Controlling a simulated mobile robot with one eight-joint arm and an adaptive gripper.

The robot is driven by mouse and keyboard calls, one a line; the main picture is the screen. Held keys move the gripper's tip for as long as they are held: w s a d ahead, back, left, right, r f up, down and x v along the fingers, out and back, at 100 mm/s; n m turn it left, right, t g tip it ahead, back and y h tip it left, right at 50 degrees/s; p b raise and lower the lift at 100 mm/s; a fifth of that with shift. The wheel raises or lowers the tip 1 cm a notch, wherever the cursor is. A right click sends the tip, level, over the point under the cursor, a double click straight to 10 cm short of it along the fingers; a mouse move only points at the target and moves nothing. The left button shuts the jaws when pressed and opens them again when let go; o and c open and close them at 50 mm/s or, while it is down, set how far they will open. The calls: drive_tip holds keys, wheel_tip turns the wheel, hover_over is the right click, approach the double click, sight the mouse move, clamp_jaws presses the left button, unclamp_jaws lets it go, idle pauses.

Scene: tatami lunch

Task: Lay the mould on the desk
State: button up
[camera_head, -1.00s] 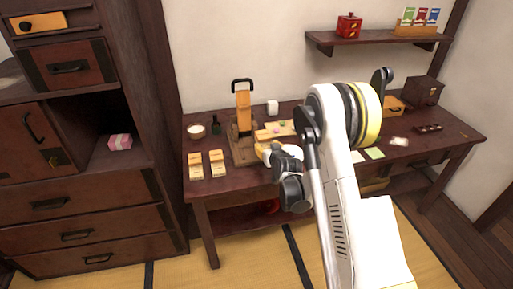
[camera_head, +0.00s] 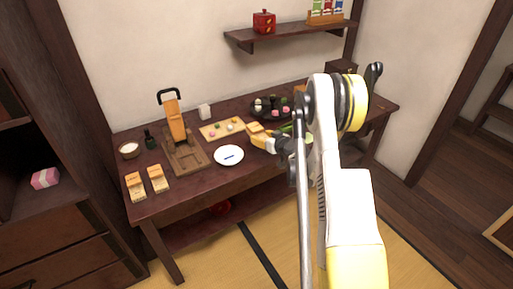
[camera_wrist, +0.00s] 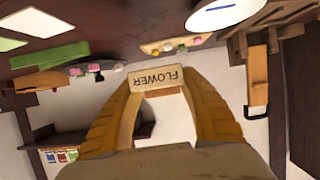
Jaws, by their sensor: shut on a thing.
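The mould is a small pale wooden block marked "FLOWER" (camera_wrist: 155,78), and it spans my fingertips in the wrist view. My gripper (camera_wrist: 157,84) has yellow-orange fingers and is shut on the mould. In the head view, my gripper (camera_head: 262,140) is above the dark wooden desk (camera_head: 192,184), right of the white plate, with the mould (camera_head: 255,127) at its tip. The mould appears held clear of the desktop. The wrist view is upside down, and my arm hides part of the desk's right side.
The white plate (camera_head: 229,155) bears a blue mark. A wooden press with a black handle (camera_head: 173,118), a board with sweets (camera_head: 213,131), a dark round tray (camera_head: 268,113) and wooden blocks (camera_head: 135,187) occupy the desk. A wall shelf (camera_head: 290,37) hangs above.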

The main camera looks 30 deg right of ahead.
drive_tip(key=s+d, duration=0.4)
drive_tip(key=d, duration=0.6)
drive_tip(key=b, duration=0.5)
hover_over(260, 150)
drive_tip(key=f, duration=0.6)
drive_tip(key=shift+d+f, duration=0.2)
wheel_tip(260, 150, down, 4)
drive_tip(key=shift+w+f+b, duration=0.1)
drive_tip(key=shift+w+b, duration=0.05)
drive_tip(key=shift+b, duration=0.8)
drive_tip(key=o, duration=1.2)
drive_tip(key=shift+c, duration=0.2)
